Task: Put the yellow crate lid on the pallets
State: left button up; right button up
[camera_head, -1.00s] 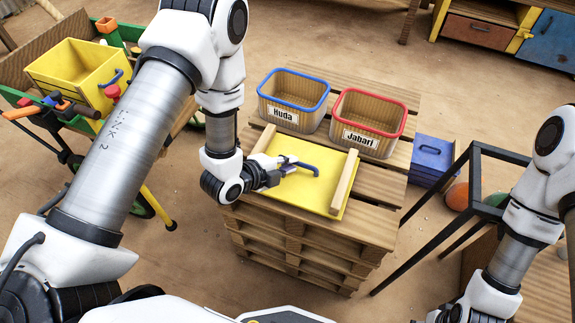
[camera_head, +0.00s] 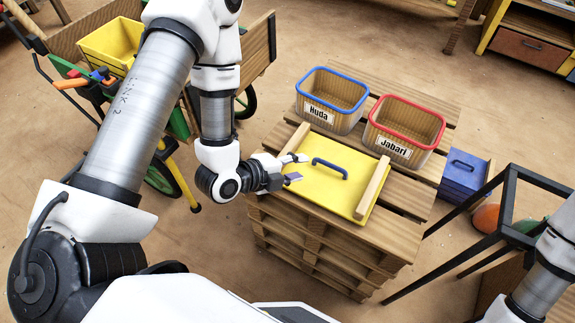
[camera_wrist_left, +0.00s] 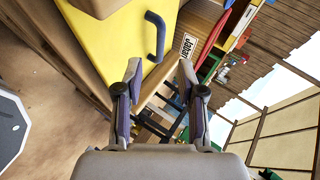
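The yellow crate lid (camera_head: 318,183) lies flat on the stacked wooden pallets (camera_head: 345,245), with a wooden batten along each side and a blue handle (camera_head: 331,167) in its middle. In the left wrist view the lid (camera_wrist_left: 112,45) and its handle (camera_wrist_left: 155,38) show beyond the fingers. My left gripper (camera_head: 295,168) is open and empty, just left of the handle and apart from it. It also shows in the left wrist view (camera_wrist_left: 160,76), fingers spread with nothing between them. My right arm is at the right edge of the head view; its gripper is out of sight.
A blue-rimmed basket marked Huda (camera_head: 330,115) and a red-rimmed one marked Jabari (camera_head: 387,148) stand behind the lid. A blue box (camera_head: 465,173) and a dark metal frame (camera_head: 508,190) are at the right. A cart with a yellow crate (camera_head: 108,45) is at the left.

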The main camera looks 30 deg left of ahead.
pick_arm(q)
jog(key=s+a+f+n+g+y+p, duration=0.2)
jog(key=s+f+n+g, duration=0.3)
jog(key=s+n, duration=0.4)
jog(key=s+a+f+n+g+y+p, duration=0.1)
jog(key=s+a+f+n+g+y, duration=0.2)
jog(key=s+n, duration=0.7)
notch_tip(320, 180, down, 3)
jog(key=n+g, duration=0.2)
jog(key=shift+a+f+g+p, duration=0.15)
jog(key=shift+f+g+p, duration=0.05)
jog(key=shift+g+p, duration=0.15)
